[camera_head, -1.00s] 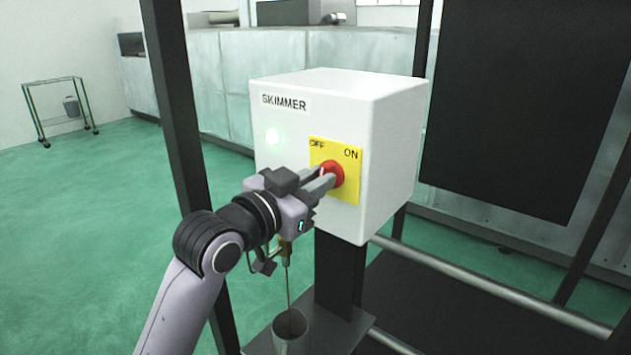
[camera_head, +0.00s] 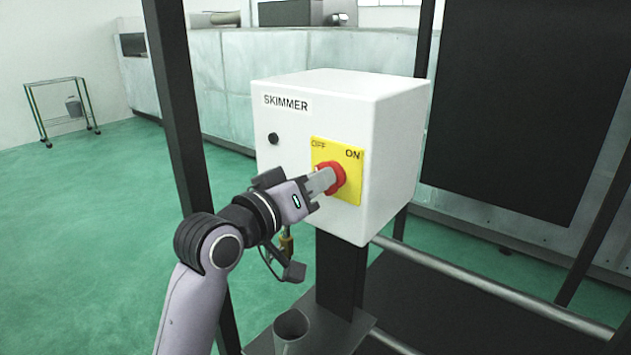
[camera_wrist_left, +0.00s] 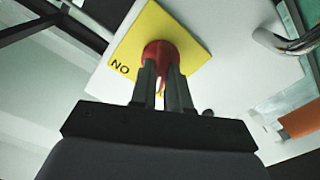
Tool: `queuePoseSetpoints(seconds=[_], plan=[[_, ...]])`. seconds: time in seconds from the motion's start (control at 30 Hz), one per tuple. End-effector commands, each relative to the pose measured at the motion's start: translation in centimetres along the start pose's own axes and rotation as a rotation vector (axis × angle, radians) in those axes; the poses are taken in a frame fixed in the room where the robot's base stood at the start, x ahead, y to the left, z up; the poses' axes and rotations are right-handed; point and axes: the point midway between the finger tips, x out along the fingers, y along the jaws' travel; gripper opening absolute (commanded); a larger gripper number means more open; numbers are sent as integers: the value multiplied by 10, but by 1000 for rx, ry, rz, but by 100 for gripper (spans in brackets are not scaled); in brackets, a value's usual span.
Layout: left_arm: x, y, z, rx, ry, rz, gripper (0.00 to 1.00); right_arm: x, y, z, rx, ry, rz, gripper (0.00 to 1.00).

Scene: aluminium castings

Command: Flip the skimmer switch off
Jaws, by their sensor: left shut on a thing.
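The white skimmer box (camera_head: 385,150) stands on a dark post and carries a "SKIMMER" label. Its red rotary switch (camera_head: 337,173) sits on a yellow plate (camera_head: 350,155) marked OFF at left and ON at right. The indicator lamp (camera_head: 273,139) on the box's front is dark. My left gripper (camera_head: 328,179) is shut on the red switch, its fingers partly hiding the knob. In the left wrist view, both fingers (camera_wrist_left: 162,88) reach the red switch (camera_wrist_left: 168,58), with "ON" upside down beside it. My right gripper does not show.
A metal cup (camera_head: 291,328) stands on a low shelf below the box. Dark upright posts (camera_head: 175,120) and a horizontal rail (camera_head: 480,283) frame the stand. A wheeled trolley (camera_head: 60,110) is far left, with open green floor between.

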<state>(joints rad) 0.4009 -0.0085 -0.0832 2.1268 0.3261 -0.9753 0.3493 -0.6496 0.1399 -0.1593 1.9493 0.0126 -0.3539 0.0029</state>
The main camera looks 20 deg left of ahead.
Motion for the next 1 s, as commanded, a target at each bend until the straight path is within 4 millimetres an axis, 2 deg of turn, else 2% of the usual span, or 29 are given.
queuePoseSetpoints(seconds=[0.53,0.57,0.63,1.0], plan=[[0,0,0,-31,1,1,0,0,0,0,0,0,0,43],[0,0,0,-31,1,1,19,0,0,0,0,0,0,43],[0,0,0,-31,1,1,42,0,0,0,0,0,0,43],[-3,0,0,-28,1,0,42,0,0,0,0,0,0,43]])
